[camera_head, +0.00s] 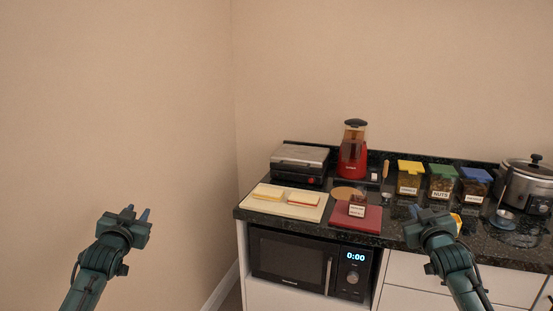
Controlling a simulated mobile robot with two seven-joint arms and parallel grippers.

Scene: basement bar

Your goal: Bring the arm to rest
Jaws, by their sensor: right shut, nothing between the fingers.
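My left gripper (139,211) is raised in front of the bare wall at the left, clear of the counter. Its two fingertips stand apart with nothing between them. My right gripper (416,211) is in front of the counter's front edge, right of the red board. It is shut and empty, and it hides part of the counter behind it.
A dark counter (480,231) carries a cream board (310,212) with bread slices, a red board (366,221), a grill (299,160), a red blender (352,163), several lidded jars (441,183) and a cooker (528,187). A microwave (288,259) sits below. The left side is free.

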